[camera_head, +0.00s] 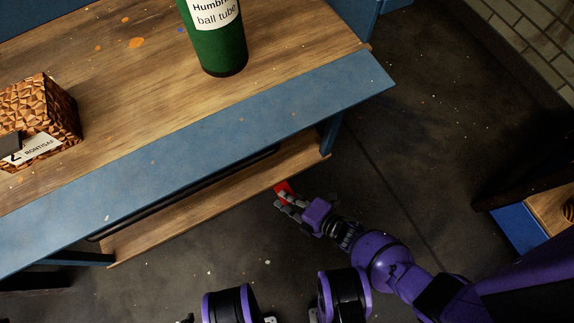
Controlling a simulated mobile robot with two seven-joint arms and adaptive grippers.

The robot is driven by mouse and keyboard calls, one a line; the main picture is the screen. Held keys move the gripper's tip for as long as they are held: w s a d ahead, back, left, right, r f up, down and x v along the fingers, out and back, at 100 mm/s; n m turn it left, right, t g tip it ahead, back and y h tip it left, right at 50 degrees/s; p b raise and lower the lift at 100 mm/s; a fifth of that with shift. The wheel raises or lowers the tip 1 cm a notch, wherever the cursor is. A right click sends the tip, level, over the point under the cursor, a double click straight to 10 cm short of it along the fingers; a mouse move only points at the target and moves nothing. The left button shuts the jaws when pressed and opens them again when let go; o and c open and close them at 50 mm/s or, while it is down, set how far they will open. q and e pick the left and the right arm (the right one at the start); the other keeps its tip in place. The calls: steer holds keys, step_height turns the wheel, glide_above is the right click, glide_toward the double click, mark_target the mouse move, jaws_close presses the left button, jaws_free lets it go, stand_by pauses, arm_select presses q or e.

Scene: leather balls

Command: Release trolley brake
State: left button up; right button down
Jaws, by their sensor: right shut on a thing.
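The trolley (230,124) has a blue frame edge, a wooden top and a lower wooden shelf. A small red part (283,187), which looks like the brake lever, shows low beside the lower shelf's right end. My right gripper (283,201) reaches in from the lower right and is shut on the red part. The gripper's fingers hide much of the red part, so its exact position is unclear. My left gripper is not in view.
A green ball tube (215,45) stands on the trolley top. A brown patterned box (50,105) with a label is at the left. A blue and wooden unit (520,228) is at the right. The dark floor (420,130) between is clear.

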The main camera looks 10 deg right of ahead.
steer(key=c, duration=1.9)
jaws_free()
steer(key=shift+o, duration=0.2)
steer(key=v, duration=1.2)
